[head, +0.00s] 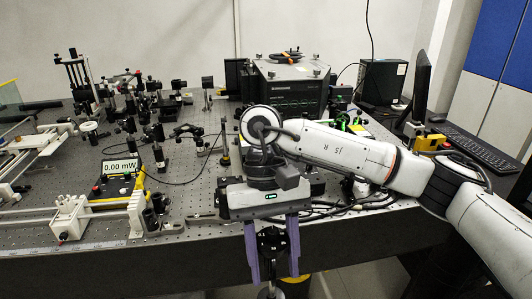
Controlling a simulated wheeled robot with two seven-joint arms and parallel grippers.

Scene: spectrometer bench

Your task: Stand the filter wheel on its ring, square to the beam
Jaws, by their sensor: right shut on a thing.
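My right gripper (274,272) points down near the bench's front edge, its two purple fingers on either side of a dark upright thing. It is shut on this thing, which appears to be the filter wheel (271,244); it is black with small pale marks and a grey lower end near the bottom of the picture. The fingers and the gripper body hide part of it. I cannot make out the ring for it on the bench; my right arm covers part of the bench. My left gripper is not in the head view.
The perforated bench (200,205) carries several optic mounts at the back left. A power meter (119,168) reads 0.00 mW. A large black instrument (290,90) stands at the back, with a keyboard (470,143) at right. Some bare bench shows left of my gripper.

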